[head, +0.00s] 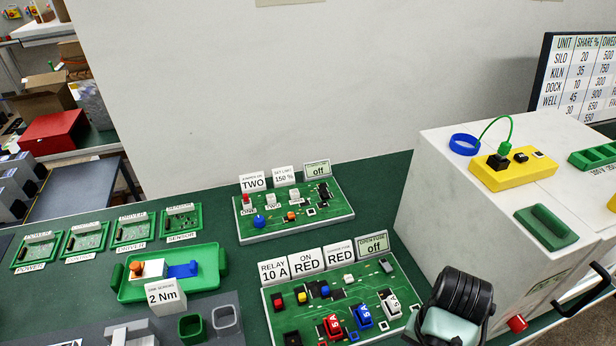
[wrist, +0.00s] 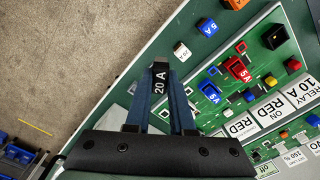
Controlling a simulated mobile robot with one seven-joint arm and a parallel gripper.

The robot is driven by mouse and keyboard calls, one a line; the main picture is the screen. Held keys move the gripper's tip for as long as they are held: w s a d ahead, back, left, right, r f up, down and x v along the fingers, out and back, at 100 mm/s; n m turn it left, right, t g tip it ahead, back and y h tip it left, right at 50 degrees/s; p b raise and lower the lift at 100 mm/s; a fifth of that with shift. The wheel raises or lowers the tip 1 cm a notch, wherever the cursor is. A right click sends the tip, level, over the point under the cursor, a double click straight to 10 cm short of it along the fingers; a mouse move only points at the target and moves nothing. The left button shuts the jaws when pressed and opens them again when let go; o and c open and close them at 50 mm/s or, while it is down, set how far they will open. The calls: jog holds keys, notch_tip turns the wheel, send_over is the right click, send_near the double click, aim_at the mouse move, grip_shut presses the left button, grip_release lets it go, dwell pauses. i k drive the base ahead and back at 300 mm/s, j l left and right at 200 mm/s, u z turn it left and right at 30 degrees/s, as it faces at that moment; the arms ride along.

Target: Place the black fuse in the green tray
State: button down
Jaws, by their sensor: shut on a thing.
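The black fuse (wrist: 160,78), marked 20 A, is held between the blue fingers of my gripper (wrist: 160,95) in the wrist view. It is over the edge of the green worktop, beside the circuit board. In the head view my arm shows at the lower right, but its fingertips and the fuse are hidden. A green tray (head: 127,290) with raised end handles lies on the worktop left of centre in the head view. It holds a white block with an orange knob and a blue piece. A "2 Nm" card stands at its front. My gripper is well to the right of this tray.
The front circuit board (head: 283,330) carries red, blue and white fuses. Another board (head: 335,212) lies behind it. A large white cabinet (head: 430,190) stands at right, with a yellow block (head: 520,170) on top. Several small green-framed boards line the back left. A green cup (head: 192,328) stands near the tray.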

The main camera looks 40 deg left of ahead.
aim_at(206, 268)
jog(key=k+j+u, duration=0.1)
jog(key=j, duration=0.5)
jog(key=k+j+u, duration=0.15)
jog(key=j, duration=0.4)
jog(key=k+j+u, duration=0.1)
jog(key=j, duration=0.5)
